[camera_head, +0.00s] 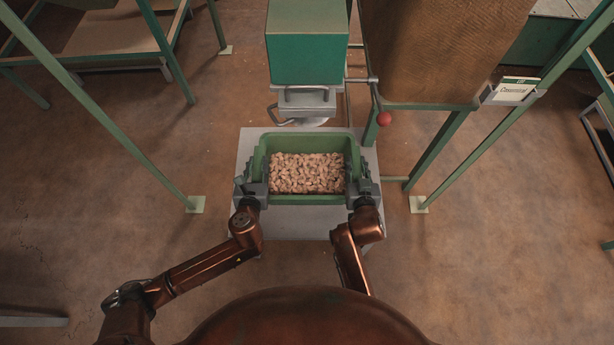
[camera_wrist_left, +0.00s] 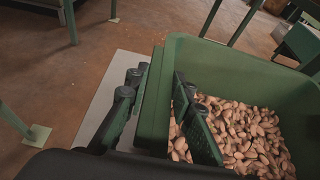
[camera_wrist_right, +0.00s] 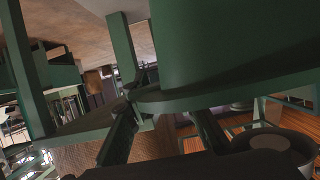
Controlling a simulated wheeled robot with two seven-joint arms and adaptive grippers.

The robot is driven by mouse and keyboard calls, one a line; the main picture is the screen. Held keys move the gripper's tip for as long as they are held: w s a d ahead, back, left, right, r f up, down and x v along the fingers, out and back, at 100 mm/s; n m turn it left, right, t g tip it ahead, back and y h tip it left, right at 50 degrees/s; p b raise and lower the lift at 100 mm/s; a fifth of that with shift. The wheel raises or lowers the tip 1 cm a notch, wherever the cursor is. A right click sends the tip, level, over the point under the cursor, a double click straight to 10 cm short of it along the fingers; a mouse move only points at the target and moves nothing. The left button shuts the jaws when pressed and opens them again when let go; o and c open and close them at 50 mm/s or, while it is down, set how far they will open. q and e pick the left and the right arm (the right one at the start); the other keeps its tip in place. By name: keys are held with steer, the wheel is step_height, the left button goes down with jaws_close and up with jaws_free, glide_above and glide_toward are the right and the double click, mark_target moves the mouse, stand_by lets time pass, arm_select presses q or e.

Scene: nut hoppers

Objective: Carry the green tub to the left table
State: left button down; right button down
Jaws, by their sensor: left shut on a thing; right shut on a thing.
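The green tub (camera_head: 306,199) stands upright on a pale grey stand (camera_head: 300,222), below a hopper spout. It holds a layer of tan nuts (camera_head: 306,173). My left gripper (camera_head: 254,186) is shut on the tub's left wall; in the left wrist view one finger is inside and one outside the wall (camera_wrist_left: 157,110). My right gripper (camera_head: 358,186) is shut on the tub's right side; the right wrist view shows its fingers at the tub's rim (camera_wrist_right: 215,92). The left table is not clearly identifiable; a green-framed table (camera_head: 115,38) shows at the upper left.
A green hopper box (camera_head: 306,58) with a grey handle hangs just behind the tub. A red knob (camera_head: 384,118) is to its right. Slanting green frame legs (camera_head: 105,115) stand on both sides. A labelled sign (camera_head: 513,91) is at right. Brown floor is open to the left.

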steer(key=shift+d, duration=0.1)
